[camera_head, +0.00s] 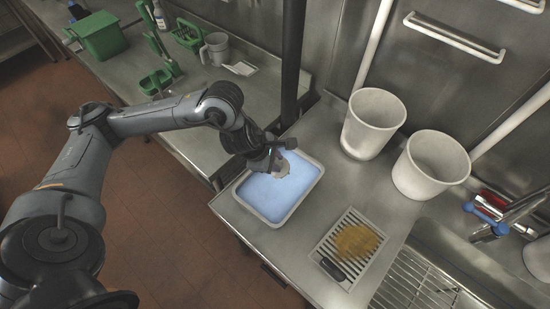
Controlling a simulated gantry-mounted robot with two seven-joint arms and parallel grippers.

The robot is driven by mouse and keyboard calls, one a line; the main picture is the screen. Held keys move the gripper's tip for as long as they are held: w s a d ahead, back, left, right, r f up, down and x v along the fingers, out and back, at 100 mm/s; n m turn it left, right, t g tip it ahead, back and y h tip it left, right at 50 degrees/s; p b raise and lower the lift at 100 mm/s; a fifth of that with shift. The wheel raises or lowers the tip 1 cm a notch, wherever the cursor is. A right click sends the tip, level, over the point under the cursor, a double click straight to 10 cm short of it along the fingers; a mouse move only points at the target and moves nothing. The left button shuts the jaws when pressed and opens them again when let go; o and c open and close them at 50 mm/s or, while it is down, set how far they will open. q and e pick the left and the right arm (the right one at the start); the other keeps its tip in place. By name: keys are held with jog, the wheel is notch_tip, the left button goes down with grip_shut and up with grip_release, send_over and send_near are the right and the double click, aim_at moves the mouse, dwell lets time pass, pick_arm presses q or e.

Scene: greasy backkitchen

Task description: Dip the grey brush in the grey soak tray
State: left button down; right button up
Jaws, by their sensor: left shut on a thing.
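The grey soak tray (300,198) sits on the steel counter near the middle of the head view, with light blue liquid in it. My left gripper (277,166) points down over the far part of the tray. It is shut on a small pale grey thing (284,171), which looks like the grey brush. The brush is mostly hidden by the gripper, and I cannot tell whether its lower end touches the liquid. My right gripper is not in view.
Two white buckets (373,124) (430,165) stand right of the tray. A dark post (291,60) rises behind the tray. Green containers (100,37) stand on the left counter.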

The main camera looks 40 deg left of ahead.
aim_at(274, 175)
pick_arm(q)
notch_tip(274, 175, down, 8)
jog(key=b, duration=0.5)
jog(key=shift+b, duration=0.3)
jog(key=shift+f+b, duration=0.55)
jog(key=shift+f, duration=0.2)
jog(key=shift+s, duration=0.3)
jog(key=shift+s, duration=0.2)
jog(key=shift+w+b, duration=0.25)
jog(key=shift+b, duration=0.05)
jog(key=shift+w, duration=0.25)
jog(key=shift+s, duration=0.25)
